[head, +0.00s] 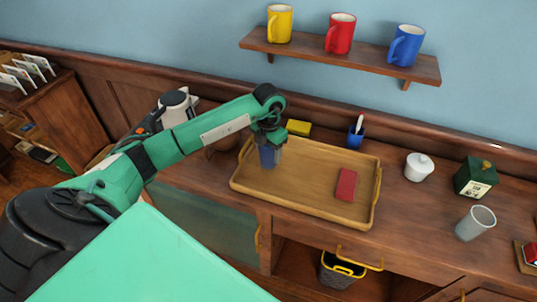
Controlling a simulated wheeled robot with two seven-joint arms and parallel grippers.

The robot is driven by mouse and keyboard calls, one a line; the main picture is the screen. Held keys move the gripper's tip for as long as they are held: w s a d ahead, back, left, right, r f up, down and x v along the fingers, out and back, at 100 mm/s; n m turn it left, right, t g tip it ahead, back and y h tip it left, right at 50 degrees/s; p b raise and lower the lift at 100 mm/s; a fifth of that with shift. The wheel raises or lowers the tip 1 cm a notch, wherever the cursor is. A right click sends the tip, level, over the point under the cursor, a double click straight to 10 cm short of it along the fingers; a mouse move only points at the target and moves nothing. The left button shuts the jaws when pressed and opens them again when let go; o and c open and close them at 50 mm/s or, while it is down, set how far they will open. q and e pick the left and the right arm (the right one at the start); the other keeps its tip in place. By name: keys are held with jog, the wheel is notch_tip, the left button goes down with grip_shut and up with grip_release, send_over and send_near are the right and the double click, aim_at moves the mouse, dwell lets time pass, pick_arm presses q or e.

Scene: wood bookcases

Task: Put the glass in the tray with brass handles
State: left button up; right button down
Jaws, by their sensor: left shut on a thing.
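The wooden tray (315,158) with brass handles lies on the sideboard in the middle of the head view. My left gripper (268,144) is over the left part of the tray, pointing down, and is shut on a blue tumbler (267,157). The tumbler is upright and partly hidden by the fingers. I cannot tell whether its base touches the tray floor. My right gripper is not in view.
A red box (346,184) lies in the tray's right part. Behind the tray are a yellow block (299,127) and a blue pen cup (356,137). A wall shelf (345,59) holds mugs.

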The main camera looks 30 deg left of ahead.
pick_arm(q)
notch_tip(320, 180, down, 2)
jog(key=shift+f, duration=0.3)
jog(key=shift+f, duration=0.15)
jog(key=o, duration=1.1)
